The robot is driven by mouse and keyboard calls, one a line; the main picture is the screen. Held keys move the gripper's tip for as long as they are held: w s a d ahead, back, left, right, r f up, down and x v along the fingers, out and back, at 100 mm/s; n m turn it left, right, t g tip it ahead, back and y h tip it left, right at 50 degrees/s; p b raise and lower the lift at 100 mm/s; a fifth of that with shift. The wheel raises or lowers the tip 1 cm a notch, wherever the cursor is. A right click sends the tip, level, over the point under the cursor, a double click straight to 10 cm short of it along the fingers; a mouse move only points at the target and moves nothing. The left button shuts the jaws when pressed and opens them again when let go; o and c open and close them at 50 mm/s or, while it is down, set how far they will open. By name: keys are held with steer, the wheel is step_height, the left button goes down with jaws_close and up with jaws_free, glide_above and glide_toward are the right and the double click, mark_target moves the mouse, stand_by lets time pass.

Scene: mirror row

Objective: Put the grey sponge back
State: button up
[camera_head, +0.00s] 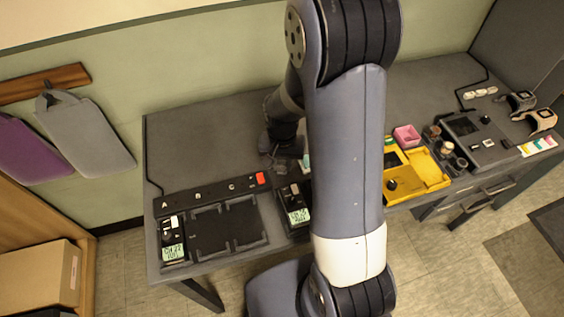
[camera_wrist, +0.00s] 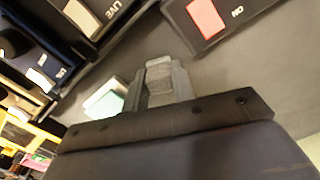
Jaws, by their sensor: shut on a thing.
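My gripper (camera_wrist: 165,84) is shut on a small grey block, which looks like the grey sponge (camera_wrist: 160,88), in the wrist view. It is held between the fingers just above the dark desk top. In the head view my gripper (camera_head: 284,153) is low over the desk behind the black charging dock, partly dark, and the sponge cannot be made out there. A pale green and white block (camera_wrist: 106,98) lies on the desk left of the fingers in the wrist view.
The black dock (camera_head: 252,205) with a red switch (camera_head: 262,179) and devices with green displays stands at the front left. A yellow tray (camera_head: 428,172), a pink box (camera_head: 407,136) and a dark machine (camera_head: 478,140) are to the right. The desk's back left is bare.

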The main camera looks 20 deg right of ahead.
mark_target(282, 162)
steer(key=shift+f, duration=0.2)
steer(key=o, duration=0.9)
steer(key=shift+r, duration=0.2)
step_height(282, 162, up, 12)
steer(key=shift+r, duration=0.1)
